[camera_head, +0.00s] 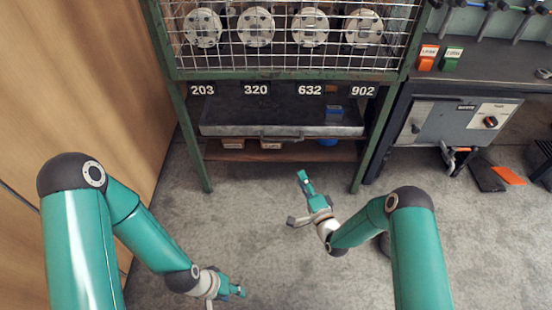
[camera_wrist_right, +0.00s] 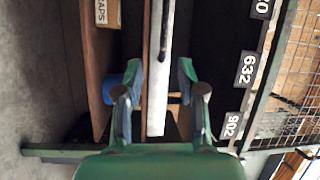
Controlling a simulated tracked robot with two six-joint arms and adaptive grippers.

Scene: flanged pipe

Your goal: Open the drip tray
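The drip tray (camera_head: 225,130) is a wide dark tray with a grey metal front, in the green rack below the number labels. A bar handle (camera_head: 282,138) sits at the middle of its front. In the right wrist view the tray's pale front edge (camera_wrist_right: 158,100) runs vertically, with the dark handle (camera_wrist_right: 164,35) on it. My right gripper (camera_head: 304,178) is in front of the rack, below the tray in the picture. In its wrist view the fingers (camera_wrist_right: 160,75) are apart, with the tray front showing between them; no contact is clear. My left gripper (camera_head: 238,291) is low over the floor, away from the tray.
A brown lower shelf (camera_head: 220,152) holds small boxes and a blue item (camera_head: 328,142). Green rack legs stand either side. A workbench with a grey box (camera_head: 440,120) is at right, a wooden wall (camera_head: 80,90) at left. The carpet in front is free.

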